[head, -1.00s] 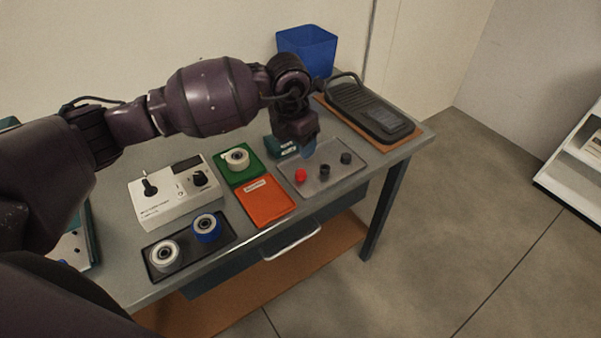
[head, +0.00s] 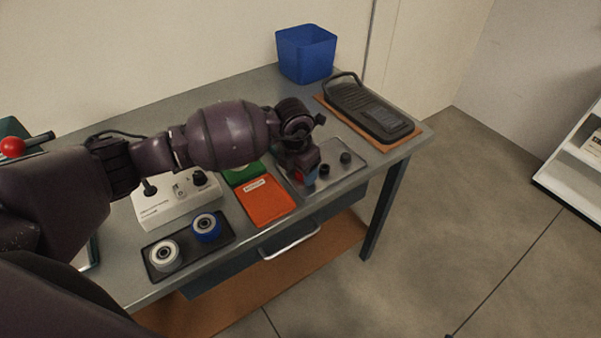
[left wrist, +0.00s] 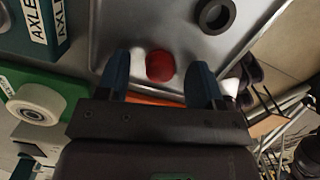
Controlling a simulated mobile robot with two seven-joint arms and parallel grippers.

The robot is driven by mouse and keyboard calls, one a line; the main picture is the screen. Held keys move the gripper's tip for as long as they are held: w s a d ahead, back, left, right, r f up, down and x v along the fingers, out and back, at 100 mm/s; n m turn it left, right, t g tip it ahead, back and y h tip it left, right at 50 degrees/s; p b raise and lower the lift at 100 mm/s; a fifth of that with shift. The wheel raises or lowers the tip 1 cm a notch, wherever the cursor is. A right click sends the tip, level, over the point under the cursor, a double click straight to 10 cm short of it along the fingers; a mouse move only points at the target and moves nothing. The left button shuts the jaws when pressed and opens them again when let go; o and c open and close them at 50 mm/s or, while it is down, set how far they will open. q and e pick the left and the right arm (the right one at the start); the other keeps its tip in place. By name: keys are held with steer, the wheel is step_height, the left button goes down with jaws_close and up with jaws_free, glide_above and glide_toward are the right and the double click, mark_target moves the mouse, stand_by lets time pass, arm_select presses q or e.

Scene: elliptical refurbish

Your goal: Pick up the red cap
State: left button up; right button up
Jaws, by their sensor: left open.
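The red cap (left wrist: 160,66) lies on the grey metal tray (left wrist: 130,20) in the left wrist view. It sits between the two blue-tipped fingers of my left gripper (left wrist: 162,75), which are apart with space on both sides of the cap. In the head view my left gripper (head: 306,176) is low over the left part of the tray (head: 350,172) and hides most of the cap; a bit of red (head: 299,174) shows beside the fingers. Two dark caps, one (head: 324,169) near the gripper and one (head: 346,157) farther right, stand on the tray. My right gripper is not seen.
An orange tray (head: 266,203) and a partly hidden green tray (head: 240,175) lie left of the metal tray. A joystick box (head: 165,208), a dark tray with two wheels (head: 188,249), a black pedal (head: 372,110) and a blue bin (head: 306,54) also stand on the bench.

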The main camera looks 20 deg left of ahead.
arm_select(q)
steer(key=c, duration=1)
